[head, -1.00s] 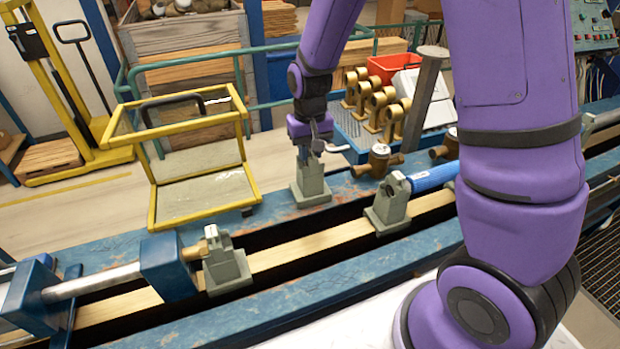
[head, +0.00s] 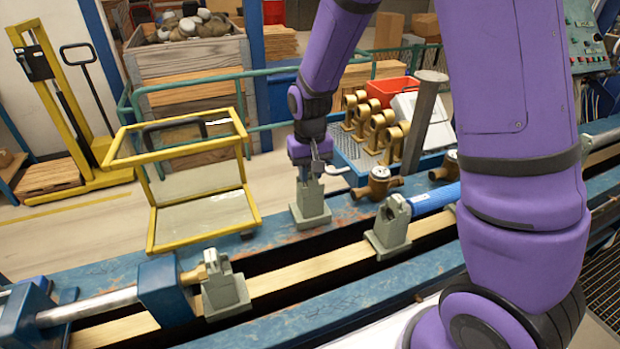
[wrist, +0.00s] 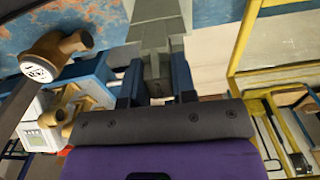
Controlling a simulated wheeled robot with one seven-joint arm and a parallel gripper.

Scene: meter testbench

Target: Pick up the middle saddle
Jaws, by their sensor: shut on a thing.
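Three grey-green saddles show in the head view. The saddle that stands between the other two across the picture (head: 310,207) is on the blue bench's back beam, off the rail. My gripper (head: 311,172) points down from above and is shut on its top. In the wrist view the held saddle (wrist: 157,35) sits between my two blue fingers (wrist: 157,84), its base toward the top of the picture. The left saddle (head: 225,292) and the right saddle (head: 391,231) stand on the bench rail. I cannot tell whether the held saddle touches the beam.
A brass meter (head: 378,184) lies on the beam right of the held saddle. A blue cylinder (head: 435,199) lies by the right saddle. Brass fittings (head: 384,130) and a red bin (head: 392,90) are behind.

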